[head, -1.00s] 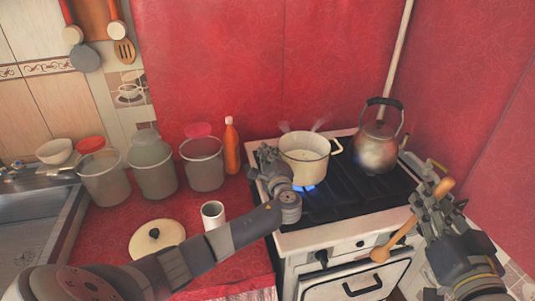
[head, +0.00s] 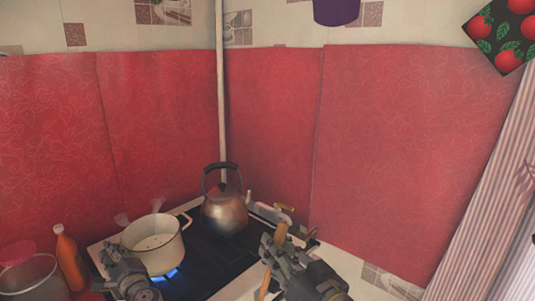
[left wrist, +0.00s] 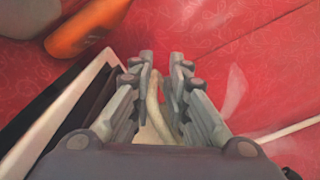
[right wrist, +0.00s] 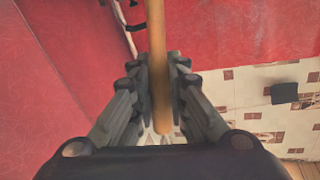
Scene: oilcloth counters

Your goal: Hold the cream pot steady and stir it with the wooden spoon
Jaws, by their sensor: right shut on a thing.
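The cream pot (head: 152,245) stands on the stove over a lit blue flame, with steam above it. My left gripper (head: 116,256) is at the pot's left side. In the left wrist view its fingers (left wrist: 164,65) are apart, with the curved cream handle (left wrist: 154,100) between them and a gap beside it. My right gripper (head: 280,252) is shut on the wooden spoon (head: 264,283), right of the stove's cooktop and away from the pot. In the right wrist view the spoon (right wrist: 156,50) runs lengthwise between the fingers.
A metal kettle (head: 225,212) stands behind and right of the pot. An orange bottle (head: 68,258) and a clear container (head: 35,278) are on the left. Red oilcloth walls (head: 400,150) close off the corner behind. A striped curtain (head: 490,220) hangs at the right.

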